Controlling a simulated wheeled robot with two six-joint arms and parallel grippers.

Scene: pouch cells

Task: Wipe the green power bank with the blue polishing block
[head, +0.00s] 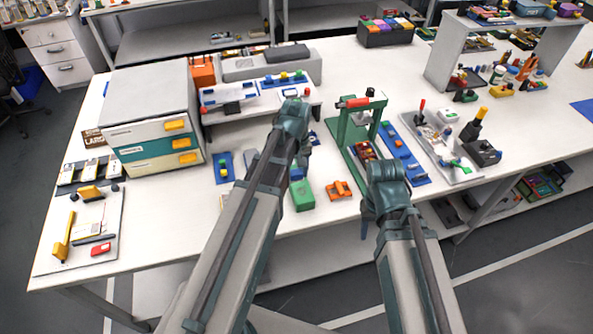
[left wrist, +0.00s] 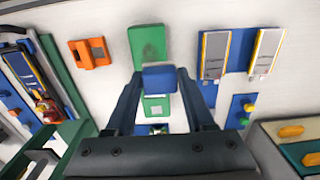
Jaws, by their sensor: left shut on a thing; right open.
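The green power bank (head: 302,195) lies flat on the white table, just in front of my left gripper (head: 299,170). It also shows in the left wrist view (left wrist: 148,43), just beyond the fingertips. The blue polishing block (left wrist: 160,78) is held between the two fingers of my left gripper (left wrist: 160,84). In that view the block overlaps the near end of the power bank. I cannot tell whether they touch. In the head view the block is mostly hidden by my gripper. My right gripper (head: 370,210) is open, near the table's front edge, right of the power bank.
An orange holder (head: 340,190) lies right of the power bank. A green press frame (head: 356,130) and a blue strip (head: 402,152) stand further right. A blue plate with buttons (head: 224,167) and a drawer cabinet (head: 150,120) are to the left.

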